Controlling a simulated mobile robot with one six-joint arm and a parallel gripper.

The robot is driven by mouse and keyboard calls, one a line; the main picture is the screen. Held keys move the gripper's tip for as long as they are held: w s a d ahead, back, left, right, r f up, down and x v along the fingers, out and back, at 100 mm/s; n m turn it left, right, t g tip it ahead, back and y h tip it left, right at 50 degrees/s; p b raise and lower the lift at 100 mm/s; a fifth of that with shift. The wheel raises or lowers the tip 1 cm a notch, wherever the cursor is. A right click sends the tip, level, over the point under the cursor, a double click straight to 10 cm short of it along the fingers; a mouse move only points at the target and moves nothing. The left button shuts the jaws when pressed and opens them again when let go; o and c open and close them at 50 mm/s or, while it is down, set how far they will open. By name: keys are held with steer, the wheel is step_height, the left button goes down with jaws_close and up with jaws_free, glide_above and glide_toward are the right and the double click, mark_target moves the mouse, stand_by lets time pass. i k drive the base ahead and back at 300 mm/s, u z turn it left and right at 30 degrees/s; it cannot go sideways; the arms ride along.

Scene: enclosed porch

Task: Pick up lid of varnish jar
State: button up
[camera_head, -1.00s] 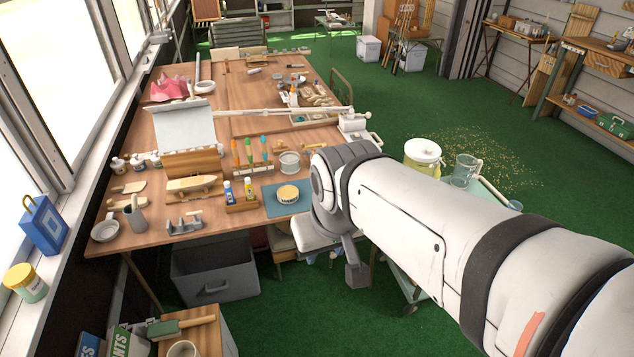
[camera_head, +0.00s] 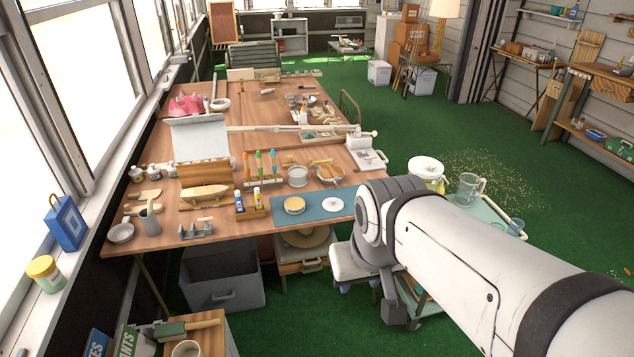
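No label for a varnish jar is readable. A lidded jar (camera_head: 424,178) of yellowish liquid with a white lid (camera_head: 426,164) stands on the cart at the right of the workbench, partly behind my arm. A small jar (camera_head: 47,282) with a yellow lid (camera_head: 41,267) sits on the window sill at the left. A round tin-like thing with a pale yellow top (camera_head: 294,204) and a flat white disc (camera_head: 333,204) lie on the blue mat (camera_head: 312,212). I cannot tell which is the varnish jar. My arm reaches in from the lower right; my gripper's fingers are not visible.
The wooden workbench (camera_head: 240,224) is crowded with paint tubes, brushes and tools. A glass jug (camera_head: 468,187) stands on the green cart (camera_head: 500,211) near the lidded jar. A grey bin (camera_head: 222,278) is under the bench. Green floor (camera_head: 560,235) is open at the right.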

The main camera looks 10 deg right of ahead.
mark_target(332, 204)
steer(key=u, duration=0.05)
steer(key=i, duration=1.65)
steer(key=z, duration=0.1)
